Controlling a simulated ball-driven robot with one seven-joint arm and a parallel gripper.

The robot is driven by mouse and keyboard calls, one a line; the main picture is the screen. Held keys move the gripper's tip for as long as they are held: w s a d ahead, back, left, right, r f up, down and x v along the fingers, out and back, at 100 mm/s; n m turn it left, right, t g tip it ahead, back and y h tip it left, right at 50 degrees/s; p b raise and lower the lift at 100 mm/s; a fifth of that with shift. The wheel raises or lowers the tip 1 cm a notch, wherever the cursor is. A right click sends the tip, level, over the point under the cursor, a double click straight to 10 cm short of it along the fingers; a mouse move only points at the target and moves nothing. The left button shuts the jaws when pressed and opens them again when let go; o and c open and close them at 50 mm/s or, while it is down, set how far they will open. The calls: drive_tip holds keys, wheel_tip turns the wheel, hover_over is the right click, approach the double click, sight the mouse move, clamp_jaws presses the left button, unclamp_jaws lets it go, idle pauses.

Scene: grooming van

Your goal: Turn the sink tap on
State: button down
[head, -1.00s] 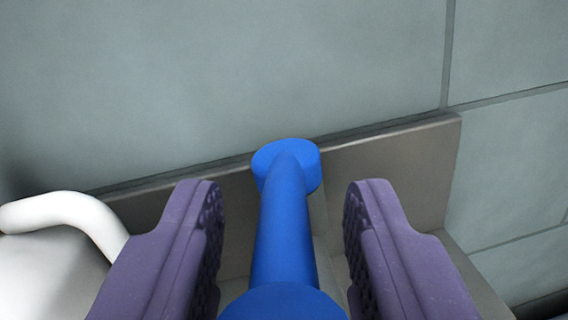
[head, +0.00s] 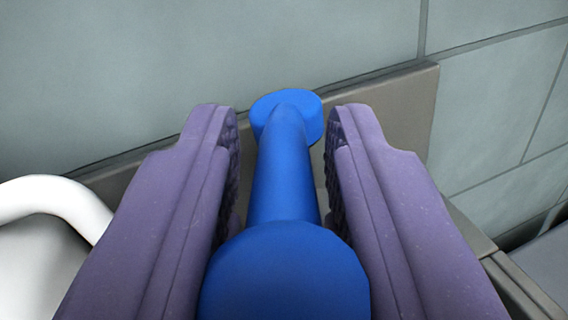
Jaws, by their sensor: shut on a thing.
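A blue lever (head: 283,185), which looks like the tap handle, stands in the middle of the head view. It has a rounded near end and a flat, wider far end close to the wall. My gripper (head: 281,112) has one purple finger on each side of the lever and is shut on it. The near knob lies low between the fingers, and narrow gaps show beside the far part. The water outlet is not in view.
A grey tiled wall (head: 200,70) rises right behind the lever. A low grey-brown backsplash (head: 395,115) runs along its foot. A ledge edge (head: 515,285) and a grey surface lie at the lower right.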

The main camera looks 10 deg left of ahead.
drive_tip(key=c, duration=1.1)
unclamp_jaws()
drive_tip(key=shift+a, duration=0.1)
drive_tip(key=shift+s, duration=0.1)
drive_tip(key=s+p, duration=0.2)
drive_tip(key=s, duration=0.5)
drive_tip(key=shift+s, duration=0.35)
drive_tip(key=shift+a+f, duration=0.1)
drive_tip(key=shift+f, duration=0.05)
